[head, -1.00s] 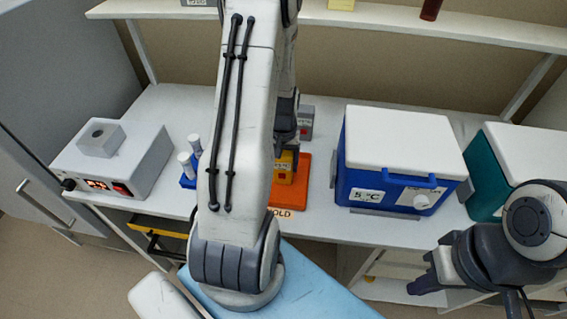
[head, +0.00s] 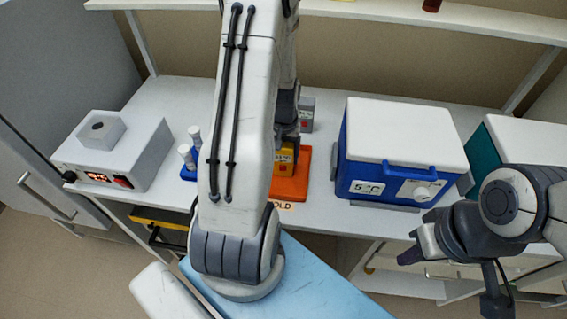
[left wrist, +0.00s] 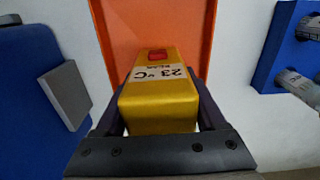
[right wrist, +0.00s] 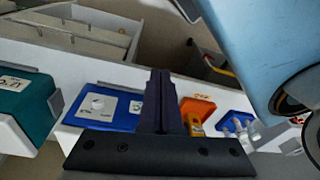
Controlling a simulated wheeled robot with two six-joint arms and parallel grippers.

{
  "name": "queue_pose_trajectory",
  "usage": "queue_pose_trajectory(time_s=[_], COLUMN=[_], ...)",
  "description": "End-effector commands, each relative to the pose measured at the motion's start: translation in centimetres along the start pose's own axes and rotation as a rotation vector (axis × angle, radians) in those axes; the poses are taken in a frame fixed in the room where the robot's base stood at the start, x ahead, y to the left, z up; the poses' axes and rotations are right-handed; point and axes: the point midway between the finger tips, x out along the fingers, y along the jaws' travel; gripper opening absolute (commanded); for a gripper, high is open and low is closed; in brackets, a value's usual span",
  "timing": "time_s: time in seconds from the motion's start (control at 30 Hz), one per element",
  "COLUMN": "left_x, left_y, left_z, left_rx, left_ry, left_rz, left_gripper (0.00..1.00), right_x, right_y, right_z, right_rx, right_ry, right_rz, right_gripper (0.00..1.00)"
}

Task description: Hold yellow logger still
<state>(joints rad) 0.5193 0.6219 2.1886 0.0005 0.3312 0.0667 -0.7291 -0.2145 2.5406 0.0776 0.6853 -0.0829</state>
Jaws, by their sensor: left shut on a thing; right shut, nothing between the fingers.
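The yellow logger (left wrist: 160,98) has a red button and a label reading 23 °C. It sits over an orange mat (left wrist: 110,25) in the left wrist view. In the head view the logger (head: 283,166) shows partly behind my left arm, on the orange mat (head: 290,188). My left gripper (left wrist: 158,92) is shut on the logger, with a finger along each side. Its fingertips are mostly hidden by my arm in the head view. My right gripper (right wrist: 160,85) is shut and empty, in front of the bench at the right in the head view (head: 408,257).
A blue cooler (head: 385,190) with a white lid stands right of the mat, and a teal box (head: 485,155) beyond it. A white instrument (head: 120,160) with a lit display and a blue rack of tubes (head: 190,172) are at left. A grey block (head: 306,115) stands behind the logger.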

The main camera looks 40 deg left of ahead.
Motion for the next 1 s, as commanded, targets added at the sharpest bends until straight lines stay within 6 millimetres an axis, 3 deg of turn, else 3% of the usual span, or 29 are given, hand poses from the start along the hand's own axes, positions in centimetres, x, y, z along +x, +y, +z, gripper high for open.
queue_pose_trajectory(time_s=[0.27,0.5,0.73,1.0], left_x=[0.0,0.0,0.0,0.0], left_y=[0.0,0.0,0.0,0.0], left_z=[0.0,0.0,0.0,0.0], left_rx=[0.0,0.0,0.0,0.0], left_ry=[0.0,0.0,0.0,0.0], left_rz=[0.0,0.0,0.0,0.0], left_gripper=[0.09,0.09,0.09,0.09], right_x=[6.7,12.6,17.9,21.8], right_y=[-2.0,-6.3,-11.8,-17.1], right_z=[-9.7,-16.1,-18.8,-18.1], right_rx=[-0.447,-0.851,-1.211,-1.505], right_ry=[0.226,0.455,0.692,0.954], right_rz=[0.064,0.135,0.214,0.318], right_gripper=[0.0,0.0,0.0,0.0])
